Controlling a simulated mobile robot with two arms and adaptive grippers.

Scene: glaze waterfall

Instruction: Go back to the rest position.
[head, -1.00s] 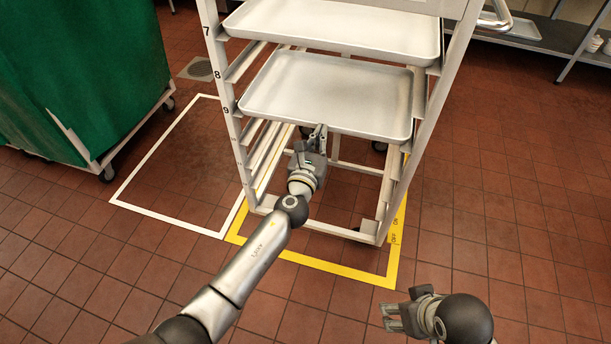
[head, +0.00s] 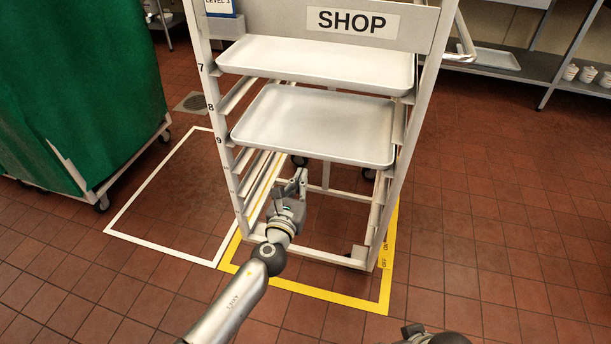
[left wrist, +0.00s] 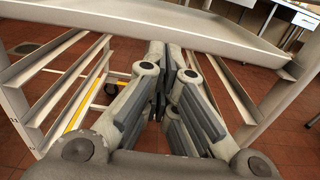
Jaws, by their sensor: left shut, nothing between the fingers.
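My left gripper (head: 297,184) is in front of the lower part of a white tray rack (head: 388,200), below the lower tray (head: 318,124). In the left wrist view the left gripper (left wrist: 168,62) has its fingers shut with nothing between them. The underside and front rim of a tray (left wrist: 150,28) cross above the fingertips, and rack rails show on both sides. Whether the fingers touch the rack cannot be told. My right arm shows only as a dark piece at the bottom edge of the head view; its fingers are not clearly visible.
The rack stands inside a yellow floor outline (head: 345,299). An upper tray (head: 320,64) sits below the SHOP sign (head: 352,20). A green covered cart (head: 75,90) stands at left beside an empty white floor outline (head: 160,255). Open tiled floor lies at right.

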